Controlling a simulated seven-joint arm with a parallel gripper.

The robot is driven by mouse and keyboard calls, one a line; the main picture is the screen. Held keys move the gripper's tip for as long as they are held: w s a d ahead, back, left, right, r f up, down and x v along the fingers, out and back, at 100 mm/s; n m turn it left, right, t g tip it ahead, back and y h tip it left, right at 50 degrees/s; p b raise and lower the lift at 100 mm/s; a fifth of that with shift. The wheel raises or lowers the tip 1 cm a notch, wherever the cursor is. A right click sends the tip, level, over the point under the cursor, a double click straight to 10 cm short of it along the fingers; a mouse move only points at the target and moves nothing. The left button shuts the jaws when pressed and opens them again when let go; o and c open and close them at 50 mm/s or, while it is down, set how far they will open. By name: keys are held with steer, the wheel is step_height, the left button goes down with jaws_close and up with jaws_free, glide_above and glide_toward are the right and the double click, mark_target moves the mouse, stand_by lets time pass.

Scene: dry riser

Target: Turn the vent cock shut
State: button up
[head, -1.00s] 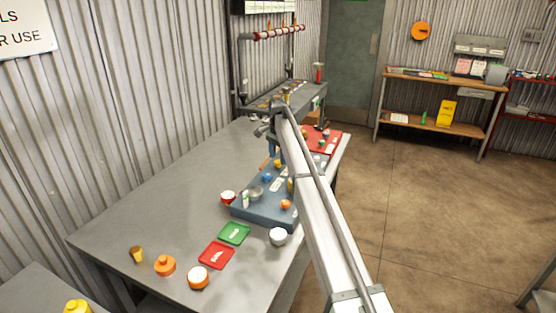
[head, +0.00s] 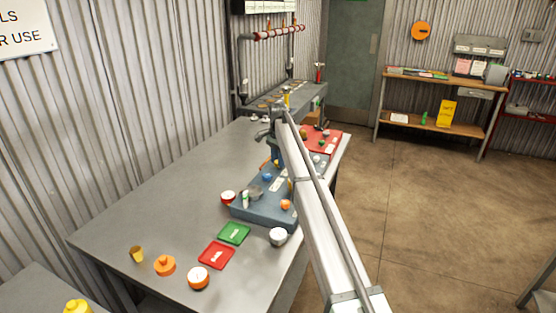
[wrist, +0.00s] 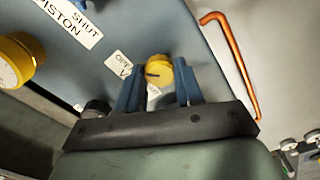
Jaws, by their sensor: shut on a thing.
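In the wrist view a round yellow knob (wrist: 158,70) with a dark slot sits on a blue-grey panel (wrist: 200,40). The blue fingers of my gripper (wrist: 159,82) stand on either side of it and are shut on it. A white label beside it reads "OPE" and "V", the rest hidden by a finger.
Another yellow knob (wrist: 16,60) lies left of a label reading "SHUT" and "ISTON". An orange bent rod (wrist: 232,65) is to the right. A red tray (head: 325,137) stands beyond my arm.

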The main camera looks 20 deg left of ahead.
steer(key=shift+c, duration=1.2)
steer(key=n, duration=1.3)
steer(key=shift+n, duration=2.4)
